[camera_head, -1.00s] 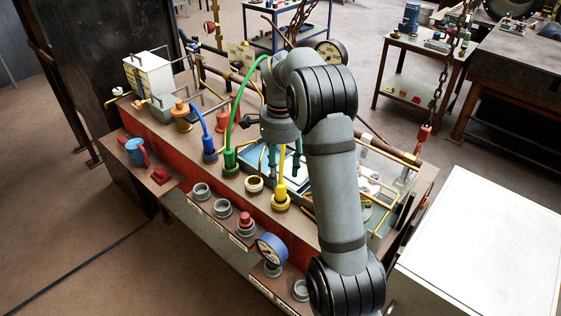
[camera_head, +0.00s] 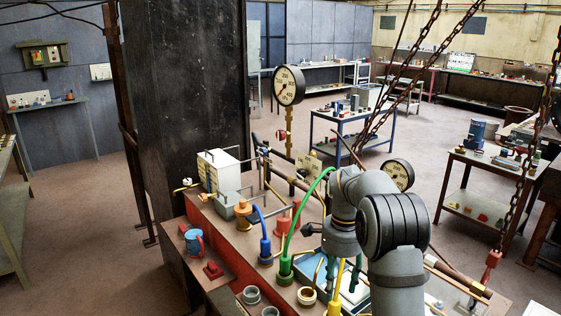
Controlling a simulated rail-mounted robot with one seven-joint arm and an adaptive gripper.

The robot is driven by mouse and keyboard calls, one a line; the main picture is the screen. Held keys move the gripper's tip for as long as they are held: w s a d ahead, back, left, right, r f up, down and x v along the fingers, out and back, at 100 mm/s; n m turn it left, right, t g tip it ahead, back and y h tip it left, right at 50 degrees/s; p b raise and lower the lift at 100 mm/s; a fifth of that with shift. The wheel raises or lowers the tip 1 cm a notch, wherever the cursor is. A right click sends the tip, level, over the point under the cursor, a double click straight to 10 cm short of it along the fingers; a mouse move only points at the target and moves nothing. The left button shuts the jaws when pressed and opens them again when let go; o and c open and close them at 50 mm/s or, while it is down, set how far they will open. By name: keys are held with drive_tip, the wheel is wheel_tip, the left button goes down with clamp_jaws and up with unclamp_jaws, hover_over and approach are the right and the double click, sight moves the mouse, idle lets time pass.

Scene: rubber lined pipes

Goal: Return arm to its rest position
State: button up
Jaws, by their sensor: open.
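My arm rises at the lower right of the head view, grey with black ribbed joints. Its wrist bends down over the bench (camera_head: 228,238). My gripper (camera_head: 343,276) hangs below the wrist above a blue tray (camera_head: 313,273). Its dark green fingers look apart, with nothing seen between them. The fingertips are partly lost among the pipes and cables. A green cable with a green plug (camera_head: 285,265) stands just left of the gripper. A yellow plug (camera_head: 334,306) stands close below it.
A pressure gauge (camera_head: 289,86) rises behind. Chains (camera_head: 526,165) hang at the right. A blue-framed trolley (camera_head: 350,118) stands beyond, with open floor around it.

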sight(335, 300)
wheel_tip(335, 300, down, 10)
drive_tip(key=shift+f, duration=0.1)
drive_tip(key=shift+r+p, duration=0.4)
drive_tip(key=shift+r, duration=0.05)
drive_tip(key=shift+f, duration=0.1)
